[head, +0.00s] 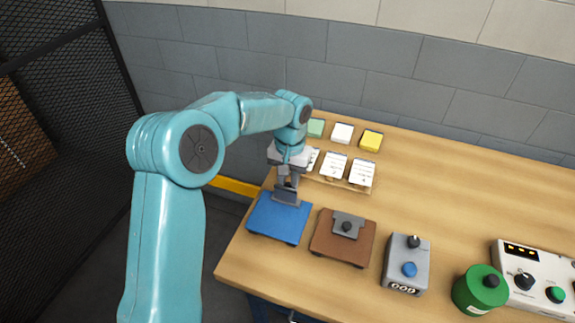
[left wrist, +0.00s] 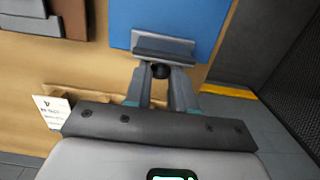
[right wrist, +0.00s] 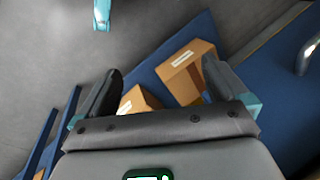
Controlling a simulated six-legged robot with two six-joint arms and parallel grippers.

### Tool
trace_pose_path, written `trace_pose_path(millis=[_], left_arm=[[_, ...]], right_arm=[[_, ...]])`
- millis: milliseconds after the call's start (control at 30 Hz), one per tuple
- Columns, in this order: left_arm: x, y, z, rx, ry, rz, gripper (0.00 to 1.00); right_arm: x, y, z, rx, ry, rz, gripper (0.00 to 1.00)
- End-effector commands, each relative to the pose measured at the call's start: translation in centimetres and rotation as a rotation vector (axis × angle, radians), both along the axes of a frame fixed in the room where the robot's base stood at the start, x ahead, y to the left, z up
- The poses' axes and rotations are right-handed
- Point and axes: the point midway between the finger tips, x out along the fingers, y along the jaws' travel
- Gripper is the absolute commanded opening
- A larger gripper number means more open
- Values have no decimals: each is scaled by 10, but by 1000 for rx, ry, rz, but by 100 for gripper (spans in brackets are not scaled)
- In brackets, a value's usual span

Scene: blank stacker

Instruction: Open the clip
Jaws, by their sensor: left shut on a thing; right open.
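A blue clipboard (head: 278,218) lies at the table's front left corner, with a grey clip (head: 285,196) at its back edge. In the left wrist view, the clip (left wrist: 163,46) has a dark round knob (left wrist: 160,71). My left gripper (head: 287,186) is shut on this knob, its fingers on both sides. The clip looks tilted up from the board, but how far is hard to tell. A brown clipboard (head: 342,247) with a grey clip (head: 348,225) and dark knob lies to the right. My right gripper (right wrist: 158,75) is open and empty, away from the table.
A wooden tray with white cards (head: 334,166) lies behind the boards, with green, white and yellow pads (head: 371,140) beyond. A grey counter box (head: 407,263), a green round container (head: 480,290) and a white control panel (head: 535,280) stand right. Cardboard boxes (right wrist: 187,72) show below my right gripper.

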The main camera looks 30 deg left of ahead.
Motion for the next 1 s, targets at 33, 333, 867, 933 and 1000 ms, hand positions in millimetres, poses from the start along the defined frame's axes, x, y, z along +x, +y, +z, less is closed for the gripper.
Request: trace_pose_path(millis=[33,333,867,933,1000], left_arm=[[1,1,4,-4,17,1,0],[2,0,-2,-10,37,1,0],[2,0,0,-10,35,1,49],[3,1,6,-10,35,1,49],[4,1,17,-9,32,1,49]], right_arm=[[0,0,10,0,0,0,100],[0,0,11,0,1,0,100],[0,0,11,0,0,0,100],[0,0,10,0,0,0,100],[0,0,9,0,0,0,100]])
